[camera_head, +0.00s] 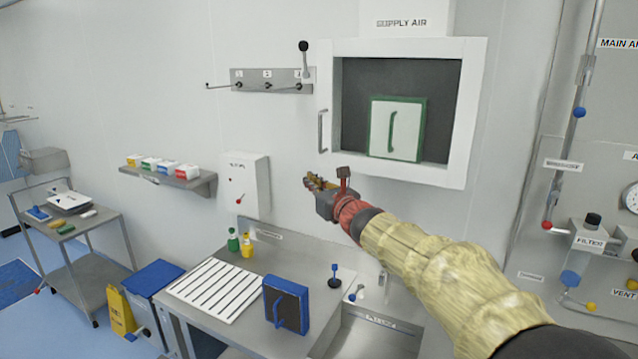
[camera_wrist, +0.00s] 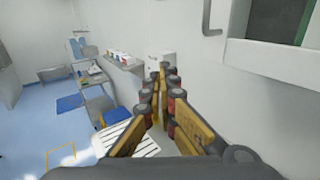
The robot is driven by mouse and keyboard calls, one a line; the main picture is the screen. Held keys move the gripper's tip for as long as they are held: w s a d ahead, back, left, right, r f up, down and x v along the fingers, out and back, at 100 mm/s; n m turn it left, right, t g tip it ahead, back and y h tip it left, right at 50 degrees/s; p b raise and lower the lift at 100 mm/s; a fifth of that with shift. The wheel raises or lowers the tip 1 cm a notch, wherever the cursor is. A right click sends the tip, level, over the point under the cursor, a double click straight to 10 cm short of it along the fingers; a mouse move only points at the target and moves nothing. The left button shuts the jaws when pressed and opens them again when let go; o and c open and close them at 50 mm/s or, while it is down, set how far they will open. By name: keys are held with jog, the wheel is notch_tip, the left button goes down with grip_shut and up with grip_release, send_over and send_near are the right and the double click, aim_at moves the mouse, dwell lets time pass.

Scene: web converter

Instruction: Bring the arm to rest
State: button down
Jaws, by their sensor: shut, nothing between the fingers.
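My gripper (camera_head: 312,184) is in mid-air in front of the white wall, at the end of my arm reaching in from the lower right. It is shut and empty, and touches nothing. In the wrist view my gripper (camera_wrist: 160,80) shows its yellow and dark fingers close together. The open supply air box (camera_head: 478,110) is above and to the right of my gripper. A green-edged white panel with a green handle (camera_head: 398,130) stands inside the box. The metal bench (camera_head: 318,262) is below my gripper.
A slatted white rack (camera_head: 215,290) and a dark blue block with a handle (camera_head: 286,304) are on the bench. A wall shelf (camera_head: 185,182) holds small coloured boxes. A cart (camera_head: 90,235) stands at left. Pipes and valves with a filter (camera_head: 590,238) are at right.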

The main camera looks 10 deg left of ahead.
jog(key=s+a+f+n+g+y, duration=0.2)
jog(key=s+a+f+n+g, duration=0.2)
jog(key=s+f+n, duration=0.5)
jog(key=s+d+f+n+g+h+b, duration=0.1)
jog(key=s+d+f+n+g, duration=0.25)
jog(key=s+n, duration=0.25)
jog(key=s+d+f+n+g+h, duration=0.2)
jog(key=s+f+n, duration=0.3)
jog(key=s, duration=0.2)
jog(key=s+d+f+n+h+b, duration=0.2)
jog(key=s+d+f+n+h, duration=0.1)
jog(key=s+d, duration=0.6)
jog(key=s+d+f+n+h+b, duration=0.3)
jog(key=s+d+f, duration=0.2)
jog(key=s+d, duration=0.4)
jog(key=s+d+f+n+h+b, duration=0.2)
jog(key=s+d+f+h, duration=0.1)
jog(key=s+d, duration=0.7)
jog(key=d+f, duration=0.1)
jog(key=d, duration=0.3)
jog(key=shift+d+f+n+h, duration=0.2)
jog(key=shift+d+n+h, duration=0.1)
jog(key=shift+n, duration=0.1)
jog(key=shift+t, duration=0.25)
